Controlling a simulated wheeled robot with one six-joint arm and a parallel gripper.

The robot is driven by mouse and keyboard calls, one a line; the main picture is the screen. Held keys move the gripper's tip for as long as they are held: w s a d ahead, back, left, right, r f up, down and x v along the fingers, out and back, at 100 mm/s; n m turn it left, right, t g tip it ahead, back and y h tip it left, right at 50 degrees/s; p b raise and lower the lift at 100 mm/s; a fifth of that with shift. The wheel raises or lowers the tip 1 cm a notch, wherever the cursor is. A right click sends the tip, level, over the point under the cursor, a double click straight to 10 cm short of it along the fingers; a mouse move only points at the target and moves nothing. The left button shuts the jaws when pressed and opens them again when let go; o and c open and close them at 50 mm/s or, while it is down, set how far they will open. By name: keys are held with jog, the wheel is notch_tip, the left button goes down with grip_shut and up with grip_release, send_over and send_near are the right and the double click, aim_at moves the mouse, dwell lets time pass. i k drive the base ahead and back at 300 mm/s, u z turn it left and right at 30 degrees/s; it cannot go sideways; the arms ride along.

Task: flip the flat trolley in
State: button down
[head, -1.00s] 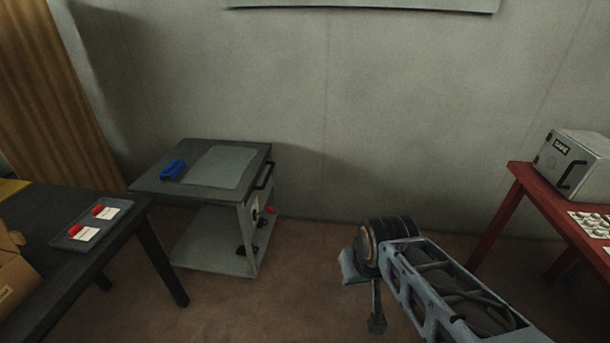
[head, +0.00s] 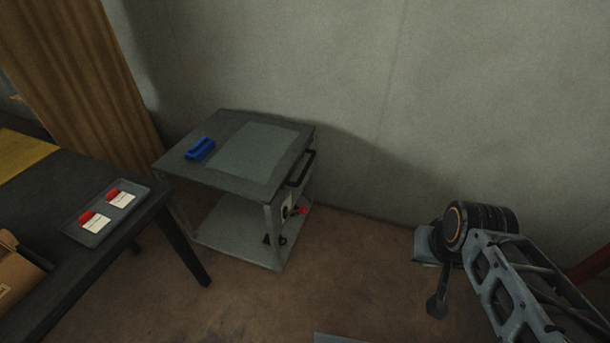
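The grey trolley (head: 215,134) stands against the wall left of centre, with a flat top and a lower shelf (head: 235,240). A black bar handle (head: 301,168) is on its right side. Below the handle are a pale plate (head: 287,206), a red-ended part (head: 302,211) and a small dark part (head: 281,239), too small to make out. My arm is at the lower right, apart from the trolley. A dark piece (head: 437,305) hangs at its end; I cannot tell whether my gripper is open or shut.
A blue object (head: 200,149) and a grey sheet (head: 255,151) lie on the trolley top. A dark table (head: 160,190) at the left carries a tray (head: 72,231) with red-and-white items and a cardboard box (head: 18,270). The brown floor (head: 350,260) between trolley and arm is clear.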

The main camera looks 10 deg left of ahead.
aim_at(238, 226)
jog(key=u, duration=0.6)
jog(key=i, duration=0.95)
jog(key=u, duration=0.75)
